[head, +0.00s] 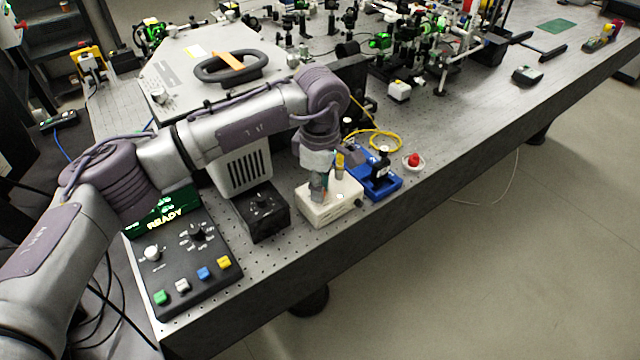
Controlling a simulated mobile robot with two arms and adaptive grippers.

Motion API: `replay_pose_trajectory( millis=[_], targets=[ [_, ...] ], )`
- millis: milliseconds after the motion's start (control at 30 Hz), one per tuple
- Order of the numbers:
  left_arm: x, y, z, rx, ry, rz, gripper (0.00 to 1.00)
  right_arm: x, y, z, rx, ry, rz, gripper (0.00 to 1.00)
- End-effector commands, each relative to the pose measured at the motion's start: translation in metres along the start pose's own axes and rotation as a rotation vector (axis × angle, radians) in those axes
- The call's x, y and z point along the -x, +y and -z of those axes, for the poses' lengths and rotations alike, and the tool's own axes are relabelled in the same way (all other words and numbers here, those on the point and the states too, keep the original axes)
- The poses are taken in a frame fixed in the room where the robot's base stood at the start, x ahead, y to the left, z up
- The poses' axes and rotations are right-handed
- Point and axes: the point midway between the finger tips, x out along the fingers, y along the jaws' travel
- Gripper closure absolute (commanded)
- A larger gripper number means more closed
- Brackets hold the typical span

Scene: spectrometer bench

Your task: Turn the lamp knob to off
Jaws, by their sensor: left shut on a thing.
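A cream box (312,212) stands near the front edge of the bench, right of the middle black box. My left gripper (318,194) points down onto the top of this box. It is shut on what I take to be the lamp knob, which the fingers hide. I cannot read the knob's setting. My right gripper is not in view.
A black box with a dial (263,201) stands close on the left, before a vented white housing (246,170). A control panel (185,262) reading READY is further left. A blue mount (386,183) and a red button (413,160) lie right.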

Motion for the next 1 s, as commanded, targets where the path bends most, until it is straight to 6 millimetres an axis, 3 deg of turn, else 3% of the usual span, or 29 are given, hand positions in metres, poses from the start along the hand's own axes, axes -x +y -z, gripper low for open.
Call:
replay_pose_trajectory(
  millis=[467,1000],
  targets=[
    [-0.003,0.001,0.0,0.132,0.001,-0.002,1.0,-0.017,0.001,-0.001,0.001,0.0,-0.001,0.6],
    [-0.003,0.001,0.0,0.622,0.0,-0.003,1.0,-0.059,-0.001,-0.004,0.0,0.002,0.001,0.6]
  ],
)
